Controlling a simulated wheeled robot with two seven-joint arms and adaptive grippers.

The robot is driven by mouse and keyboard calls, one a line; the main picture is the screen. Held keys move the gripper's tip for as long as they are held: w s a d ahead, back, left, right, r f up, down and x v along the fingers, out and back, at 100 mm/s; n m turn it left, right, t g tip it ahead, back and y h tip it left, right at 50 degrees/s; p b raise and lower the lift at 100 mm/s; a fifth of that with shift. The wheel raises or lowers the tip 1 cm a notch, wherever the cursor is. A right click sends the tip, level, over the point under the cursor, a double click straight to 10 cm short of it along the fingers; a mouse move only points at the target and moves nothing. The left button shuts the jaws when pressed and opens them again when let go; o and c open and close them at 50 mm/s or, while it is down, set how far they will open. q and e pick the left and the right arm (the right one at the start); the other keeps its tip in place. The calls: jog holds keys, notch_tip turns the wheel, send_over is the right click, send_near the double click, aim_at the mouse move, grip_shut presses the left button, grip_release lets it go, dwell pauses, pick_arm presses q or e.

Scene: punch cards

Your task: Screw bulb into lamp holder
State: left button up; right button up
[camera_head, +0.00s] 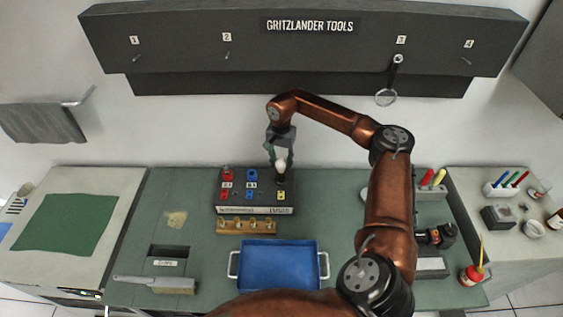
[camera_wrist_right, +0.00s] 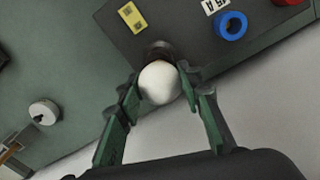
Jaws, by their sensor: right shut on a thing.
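A white round bulb (camera_wrist_right: 160,83) sits between the green fingers of my right gripper (camera_wrist_right: 160,92), which is shut on it. In the head view the bulb (camera_head: 281,166) shows just below my right gripper (camera_head: 280,158), over the back right part of the dark panel box. In the right wrist view a dark round lamp holder (camera_wrist_right: 159,52) shows right behind the bulb. The bulb's base is hidden, so I cannot tell how far it sits in the holder. My left gripper is not in view.
The panel box (camera_head: 255,210) carries red, blue and yellow sockets. A wooden block with brass pieces (camera_head: 246,227) stands in front of it, then a blue tray (camera_head: 278,284). A brush (camera_head: 172,285) lies at front left. My right arm crosses the table's right side.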

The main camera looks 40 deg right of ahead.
jog(key=m+p, duration=0.1)
jog(key=m, duration=0.5)
jog(key=m+p, duration=0.1)
jog(key=m, duration=0.5)
jog(key=shift+m+p, duration=0.3)
jog(key=o, duration=1.1)
